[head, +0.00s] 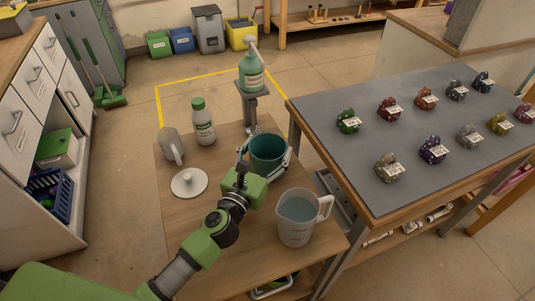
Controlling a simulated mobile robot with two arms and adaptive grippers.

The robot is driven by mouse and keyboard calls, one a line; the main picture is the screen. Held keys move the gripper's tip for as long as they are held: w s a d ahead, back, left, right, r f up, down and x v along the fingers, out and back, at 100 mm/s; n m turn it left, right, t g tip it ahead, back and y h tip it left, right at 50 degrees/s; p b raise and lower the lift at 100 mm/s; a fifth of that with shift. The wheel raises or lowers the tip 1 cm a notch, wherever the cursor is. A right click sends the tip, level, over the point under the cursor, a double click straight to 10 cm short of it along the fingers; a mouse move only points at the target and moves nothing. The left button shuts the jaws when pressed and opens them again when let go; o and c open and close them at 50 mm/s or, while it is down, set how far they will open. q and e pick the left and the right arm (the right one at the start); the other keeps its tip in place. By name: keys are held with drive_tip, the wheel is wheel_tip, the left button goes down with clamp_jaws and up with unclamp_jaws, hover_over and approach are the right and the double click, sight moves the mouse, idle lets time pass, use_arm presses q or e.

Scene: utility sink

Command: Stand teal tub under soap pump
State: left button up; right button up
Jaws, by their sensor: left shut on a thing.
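I cannot tell whether the tub's base touches the tabletop. The green soap pump bottle (251,76) stands on a grey stand (252,108) just behind the tub, slightly to its left. The pump's nozzle points toward the front right, above and behind the tub. My right gripper is not in view.
On the wooden table (222,235), a white-green bottle (203,124), a grey mug (170,145) and a white lid (189,183) stand left of the tub. A measuring jug (296,219) is close at front right. A grey-topped table (400,135) holds several tagged items.

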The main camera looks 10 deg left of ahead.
use_arm(q)
drive_tip(key=shift+f, duration=0.15)
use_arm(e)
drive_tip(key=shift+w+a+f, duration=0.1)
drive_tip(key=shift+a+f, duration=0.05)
use_arm(q)
drive_tip(key=shift+f, duration=0.25)
drive_tip(key=o, duration=1.5)
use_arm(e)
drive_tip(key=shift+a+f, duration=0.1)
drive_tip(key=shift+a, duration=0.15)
use_arm(q)
drive_tip(key=shift+r, duration=0.1)
drive_tip(key=shift+r, duration=0.2)
drive_tip(key=s, duration=0.3)
drive_tip(key=s+a+b, duration=0.1)
drive_tip(key=s, duration=0.3)
drive_tip(key=s+a, duration=0.1)
drive_tip(key=s, duration=0.2)
drive_tip(key=shift+s+f, duration=0.2)
drive_tip(key=shift+s, duration=0.1)
drive_tip(key=shift+s+a+r, duration=0.15)
drive_tip(key=shift+s, duration=0.45)
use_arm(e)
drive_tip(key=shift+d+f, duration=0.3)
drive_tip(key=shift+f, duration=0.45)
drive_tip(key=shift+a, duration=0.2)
